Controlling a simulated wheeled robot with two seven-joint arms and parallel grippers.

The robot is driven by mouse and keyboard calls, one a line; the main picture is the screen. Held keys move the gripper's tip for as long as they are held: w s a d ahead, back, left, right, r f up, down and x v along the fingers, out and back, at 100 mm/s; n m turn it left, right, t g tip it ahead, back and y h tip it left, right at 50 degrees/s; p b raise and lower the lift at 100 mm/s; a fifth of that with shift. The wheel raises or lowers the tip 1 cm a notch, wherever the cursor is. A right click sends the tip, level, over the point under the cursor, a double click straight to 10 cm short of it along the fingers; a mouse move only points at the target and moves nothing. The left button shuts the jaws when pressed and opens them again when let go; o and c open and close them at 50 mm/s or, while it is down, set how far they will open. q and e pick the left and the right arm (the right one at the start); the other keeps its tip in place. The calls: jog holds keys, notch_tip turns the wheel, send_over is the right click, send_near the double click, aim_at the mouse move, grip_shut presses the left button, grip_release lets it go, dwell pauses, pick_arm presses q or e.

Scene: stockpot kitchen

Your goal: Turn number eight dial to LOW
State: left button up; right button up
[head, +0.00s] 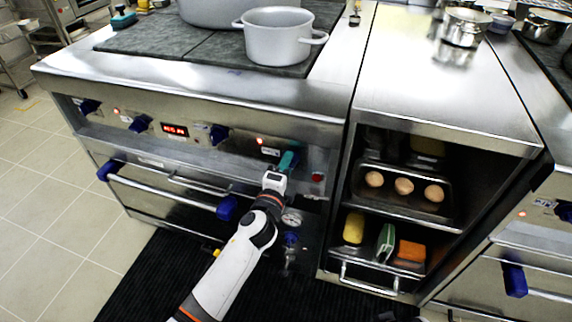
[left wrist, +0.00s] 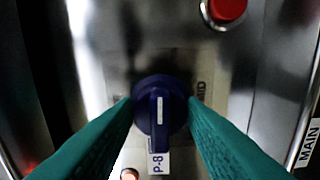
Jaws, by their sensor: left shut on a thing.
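The number eight dial (left wrist: 160,108) is a dark blue knob with a white pointer line, in the middle of the left wrist view. A label reading P-8 (left wrist: 158,163) sits just below it, and the marking MID shows to its right. I cannot make out a LOW marking. My left gripper (left wrist: 161,112) has its teal fingers closed on both sides of the knob. In the head view my left gripper (head: 288,160) reaches the right end of the stove's control panel and mostly hides this dial. My right gripper is in neither view.
Other blue dials (head: 219,134) line the panel, with a red display (head: 174,129) among them. A red button (head: 317,177) is right of my gripper. A grey pot (head: 277,42) stands on the stovetop. Shelves with eggs (head: 404,186) and sponges are to the right.

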pick_arm(q)
jog(key=shift+m, duration=1.6)
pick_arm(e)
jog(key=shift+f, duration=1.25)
pick_arm(q)
jog(key=o, duration=1)
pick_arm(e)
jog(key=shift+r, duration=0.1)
pick_arm(q)
jog(key=p+v, duration=0.1)
jog(key=v, duration=1.1)
jog(key=shift+p, duration=0.3)
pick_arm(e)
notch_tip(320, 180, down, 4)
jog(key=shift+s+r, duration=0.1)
